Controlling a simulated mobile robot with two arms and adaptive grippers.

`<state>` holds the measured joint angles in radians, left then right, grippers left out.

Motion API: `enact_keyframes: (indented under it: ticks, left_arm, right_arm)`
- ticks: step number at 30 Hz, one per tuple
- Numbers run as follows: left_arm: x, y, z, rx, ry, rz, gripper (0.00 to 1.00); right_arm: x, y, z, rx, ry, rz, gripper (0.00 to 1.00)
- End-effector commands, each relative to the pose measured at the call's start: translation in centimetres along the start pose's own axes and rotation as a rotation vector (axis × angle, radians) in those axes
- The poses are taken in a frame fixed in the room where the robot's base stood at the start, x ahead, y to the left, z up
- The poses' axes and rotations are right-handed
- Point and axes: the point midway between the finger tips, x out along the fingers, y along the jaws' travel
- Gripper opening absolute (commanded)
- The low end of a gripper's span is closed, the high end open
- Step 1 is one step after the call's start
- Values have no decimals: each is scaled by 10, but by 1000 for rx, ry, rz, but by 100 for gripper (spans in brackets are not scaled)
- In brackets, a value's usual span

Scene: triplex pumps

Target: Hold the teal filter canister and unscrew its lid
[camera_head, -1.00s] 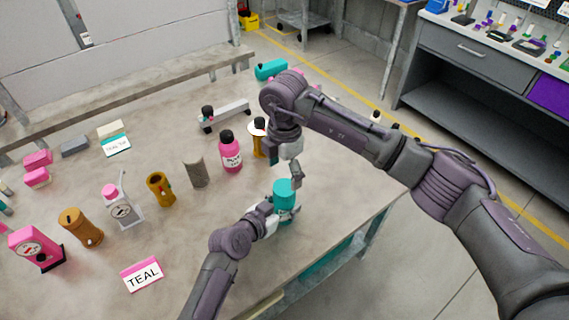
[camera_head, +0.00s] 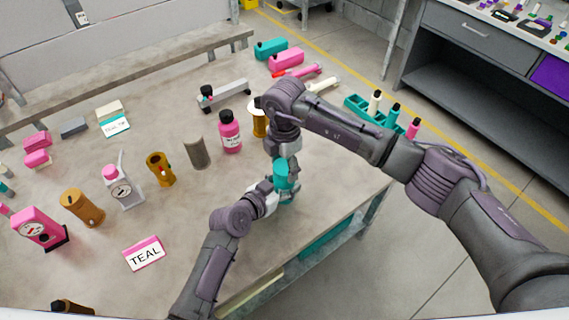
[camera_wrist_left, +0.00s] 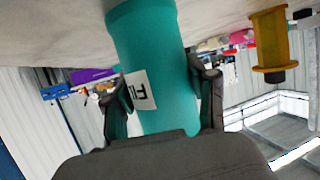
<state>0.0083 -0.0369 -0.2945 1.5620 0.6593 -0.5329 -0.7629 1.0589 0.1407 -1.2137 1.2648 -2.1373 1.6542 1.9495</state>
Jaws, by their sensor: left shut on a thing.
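The teal filter canister (camera_head: 282,175) is near the front right edge of the table. My left gripper (camera_head: 277,194) is shut around its side. In the left wrist view the canister (camera_wrist_left: 158,60) stands between the two fingers (camera_wrist_left: 163,98), with a small white label on its side. My right gripper (camera_head: 282,158) comes from above and is at the canister's top, with its fingers around the upper end. It covers the lid, so I cannot tell whether it is open or shut on it.
A pink bottle (camera_head: 230,132), a grey cylinder (camera_head: 198,152) and a brown-yellow spool (camera_head: 260,118) stand behind. A teal rack (camera_head: 372,111) with bottles is at the back right. Table between sign and canister is clear.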

Motion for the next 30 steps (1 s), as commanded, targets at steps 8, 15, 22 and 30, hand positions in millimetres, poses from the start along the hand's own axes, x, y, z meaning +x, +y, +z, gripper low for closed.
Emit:
enact_keyframes:
  ticks: [8,15,22,30]
  left_arm:
    - [0,0,3,-1,-6,2,0]
    - [0,1,3,-1,-6,2,0]
    - [0,1,3,-1,-6,2,0]
    - [0,1,3,0,-6,2,0]
  right_arm:
    - [0,0,0,-38,-1,1,18]
    - [-2,0,1,-487,-3,1,18]
    - [-2,1,1,-1023,-4,0,18]
    - [-2,1,0,-1642,-3,0,18]
